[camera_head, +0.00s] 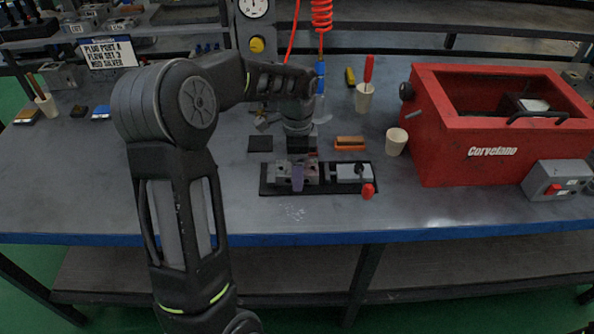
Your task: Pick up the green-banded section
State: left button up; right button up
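I cannot make out a green-banded section in the head view. A grey valve block (283,174) with a purple band (297,178) sits on the black base plate (318,190) in the middle of the bench. A lighter grey section (347,173) with a dark knob and a red end cap (368,191) lies on the same plate to its right. My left gripper (301,152) points down just behind and above the grey block. Its fingers are dark and small, so I cannot tell whether they are open or touch anything. My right gripper is not in view.
A red box (438,153) stands on the right, with a grey button box (559,183) beside it. An orange-brown block (349,143), a dark pad (260,144) and a beige cup (396,142) lie near the plate. A red coiled hose (321,15) hangs behind. The bench's front left is clear.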

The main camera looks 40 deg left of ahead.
pick_arm(q)
jog(key=shift+c, duration=0.5)
grip_shut()
dwell(0.8)
